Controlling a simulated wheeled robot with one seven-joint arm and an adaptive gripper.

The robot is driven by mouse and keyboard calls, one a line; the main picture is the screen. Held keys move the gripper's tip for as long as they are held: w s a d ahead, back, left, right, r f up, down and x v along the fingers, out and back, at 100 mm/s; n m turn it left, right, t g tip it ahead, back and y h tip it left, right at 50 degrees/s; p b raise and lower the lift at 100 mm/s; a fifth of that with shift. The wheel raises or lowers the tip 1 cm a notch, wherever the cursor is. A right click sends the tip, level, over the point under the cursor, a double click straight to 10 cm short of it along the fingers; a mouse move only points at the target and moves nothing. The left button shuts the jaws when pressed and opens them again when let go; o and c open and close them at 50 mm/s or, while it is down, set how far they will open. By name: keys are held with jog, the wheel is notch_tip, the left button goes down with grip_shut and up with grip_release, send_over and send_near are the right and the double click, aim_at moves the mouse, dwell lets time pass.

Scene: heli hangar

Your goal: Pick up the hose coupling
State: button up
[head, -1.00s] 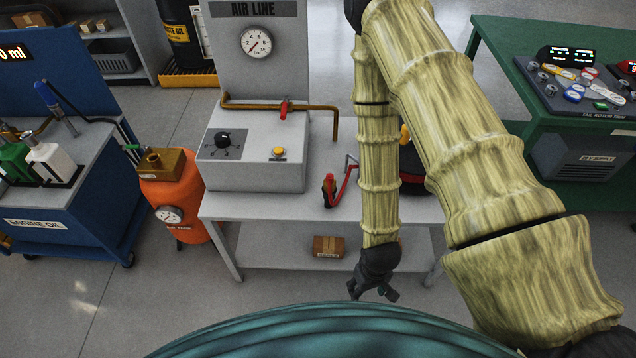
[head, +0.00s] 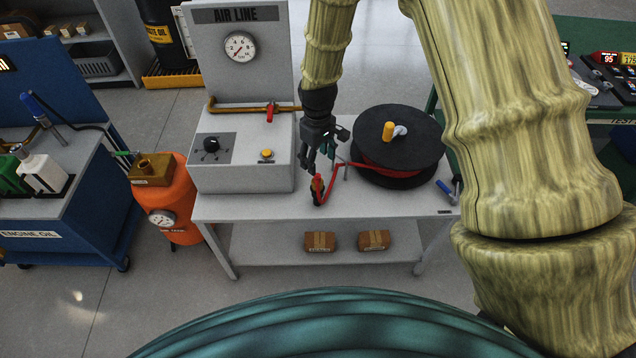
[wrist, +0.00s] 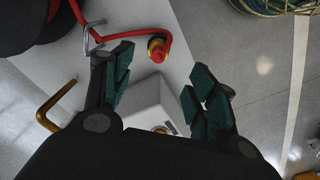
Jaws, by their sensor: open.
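The hose coupling (head: 317,188) is a red and dark piece with a brass-coloured part, at the end of a red hose (head: 350,165) on the grey bench. In the wrist view the coupling (wrist: 157,47) shows end-on, just beyond and between the fingertips. My gripper (head: 318,165) is over the bench, close above and behind the coupling, with its fingers pointing down. In the wrist view my gripper (wrist: 160,72) has its green-padded fingers spread, with nothing between them. Whether a finger touches the coupling cannot be told.
A black hose reel (head: 400,140) stands right of the coupling. A metal hook (wrist: 92,38) holds the hose beside my left finger in the wrist view. The grey air-line box (head: 240,170) stands on the left, with a brass pipe (head: 235,108). The bench front (head: 390,205) is clear.

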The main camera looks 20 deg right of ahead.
aim_at(317, 176)
jog(key=shift+f+p, duration=0.35)
jog(key=shift+f, duration=2)
jog(key=shift+w+f+p, duration=0.2)
jog(key=shift+f+p, duration=0.7)
jog(key=shift+f, duration=1.7)
jog(key=shift+c, duration=0.2)
jog(key=c, duration=1.2)
jog(key=shift+r, duration=0.1)
